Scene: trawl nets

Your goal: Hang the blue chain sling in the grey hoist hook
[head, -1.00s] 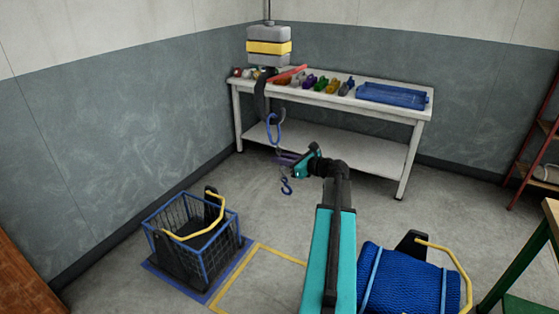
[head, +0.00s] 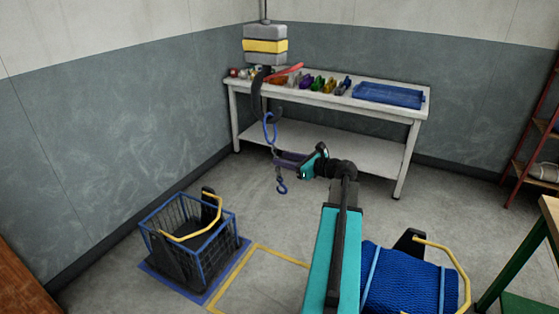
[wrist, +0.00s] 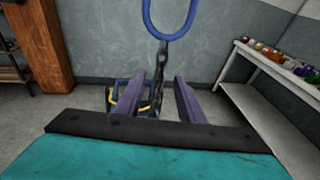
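The blue chain sling hangs upright in the head view, with a blue ring (head: 270,127) on top, a dark chain and a blue hook (head: 281,187) at the bottom. The ring's top overlaps the lower bend of the dark grey hoist hook (head: 257,96) and appears to hang in it; the exact contact is too small to tell. My gripper (head: 279,157) is beside the chain, below the ring. In the wrist view its purple fingers (wrist: 172,78) stand apart, with the chain (wrist: 162,58) just beyond the tips and the ring (wrist: 170,32) above.
The yellow-banded hoist (head: 265,45) is above. A white bench (head: 330,106) behind carries several coloured items and a blue tray (head: 388,95). A blue wire basket (head: 200,257) stands on the floor at left. A blue net bundle (head: 405,282) lies at front right.

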